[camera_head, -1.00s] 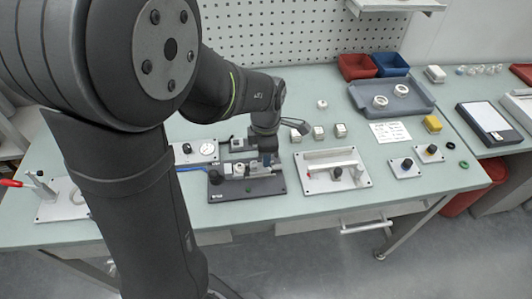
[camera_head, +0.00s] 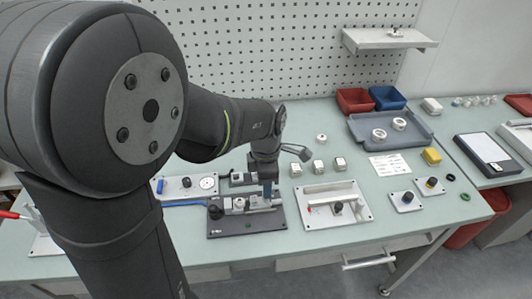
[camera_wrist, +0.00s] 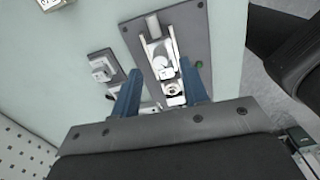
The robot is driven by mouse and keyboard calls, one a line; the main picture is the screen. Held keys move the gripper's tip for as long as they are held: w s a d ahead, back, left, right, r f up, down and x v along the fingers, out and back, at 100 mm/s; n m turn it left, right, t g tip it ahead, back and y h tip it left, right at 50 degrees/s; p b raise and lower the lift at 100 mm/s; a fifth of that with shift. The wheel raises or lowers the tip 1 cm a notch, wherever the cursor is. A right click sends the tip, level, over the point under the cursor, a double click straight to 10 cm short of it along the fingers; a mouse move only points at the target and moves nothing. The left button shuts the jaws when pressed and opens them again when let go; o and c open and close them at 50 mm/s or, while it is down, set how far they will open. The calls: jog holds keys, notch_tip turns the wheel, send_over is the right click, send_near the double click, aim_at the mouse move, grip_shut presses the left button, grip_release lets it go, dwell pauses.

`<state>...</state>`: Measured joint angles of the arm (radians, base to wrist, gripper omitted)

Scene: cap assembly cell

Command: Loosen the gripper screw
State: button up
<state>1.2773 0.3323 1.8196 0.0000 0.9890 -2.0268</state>
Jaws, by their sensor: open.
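A dark base plate (camera_head: 225,228) lies on the bench in the head view, bearing a silver clamp-like device (camera_head: 238,205) and a black knob (camera_head: 215,211) at its left end. My gripper (camera_head: 267,193) points down over the right part of this device. In the wrist view the two blue fingers of my gripper (camera_wrist: 160,92) are apart, with the silver device (camera_wrist: 158,50) between and beyond them. A round, ring-like fitting (camera_wrist: 172,88) shows between the fingers. I see nothing held. I cannot make out a screw for certain, nor whether the fingertips touch the device.
A light plate with a gauge (camera_head: 207,183) stands behind left, close to the dark plate. A white fixture plate (camera_head: 350,215) is to the right. Small white blocks (camera_head: 318,167) stand behind it. A grey tray (camera_head: 385,143) is at the back right.

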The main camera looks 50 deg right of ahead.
notch_tip(320, 180, up, 15)
jog(key=shift+f, duration=0.15)
jog(key=shift+f, duration=0.1)
dwell(0.5)
notch_tip(320, 180, down, 18)
jog(key=shift+r, duration=0.25)
dwell(0.3)
jog(key=shift+r, duration=0.15)
